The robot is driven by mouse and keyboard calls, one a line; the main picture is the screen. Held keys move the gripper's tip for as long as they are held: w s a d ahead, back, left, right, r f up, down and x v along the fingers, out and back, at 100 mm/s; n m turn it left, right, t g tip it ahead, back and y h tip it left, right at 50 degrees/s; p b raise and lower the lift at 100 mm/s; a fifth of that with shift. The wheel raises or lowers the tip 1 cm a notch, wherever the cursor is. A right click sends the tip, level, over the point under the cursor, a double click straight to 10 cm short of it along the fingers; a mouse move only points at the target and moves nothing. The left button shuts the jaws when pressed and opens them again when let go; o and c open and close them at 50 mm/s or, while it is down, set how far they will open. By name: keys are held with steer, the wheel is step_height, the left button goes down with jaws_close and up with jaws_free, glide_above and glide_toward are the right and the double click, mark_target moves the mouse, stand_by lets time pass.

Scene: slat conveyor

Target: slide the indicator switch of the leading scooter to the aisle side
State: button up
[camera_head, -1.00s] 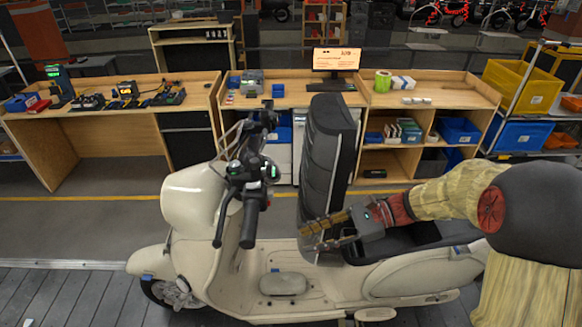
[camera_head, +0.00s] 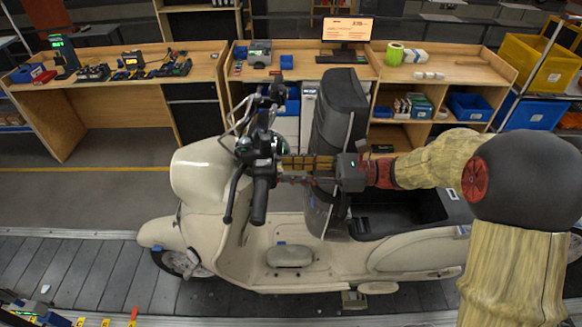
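A cream scooter (camera_head: 200,172) stands on the slat conveyor, its front to the left. Its handlebar (camera_head: 262,165) has dark grips and switch housings (camera_head: 262,146) with small green glints. The indicator switch itself is too small to make out. My gripper (camera_head: 281,170) reaches in from the right at handlebar height, in front of the tall dark upright part (camera_head: 338,115). Its two fingers point left and look apart, with nothing seen between them. The fingertips are beside the handlebar's right side in the picture. I cannot tell whether they touch it.
A workbench with tools (camera_head: 120,70), a bench with a monitor (camera_head: 347,32) and shelves with blue bins (camera_head: 470,106) stand behind a yellow floor line (camera_head: 90,169). A yellow crate (camera_head: 553,72) is at far right.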

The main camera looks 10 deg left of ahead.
steer(key=shift+s+a, duration=0.1)
steer(key=shift+a, duration=0.15)
steer(key=shift+c, duration=0.6)
jaws_close()
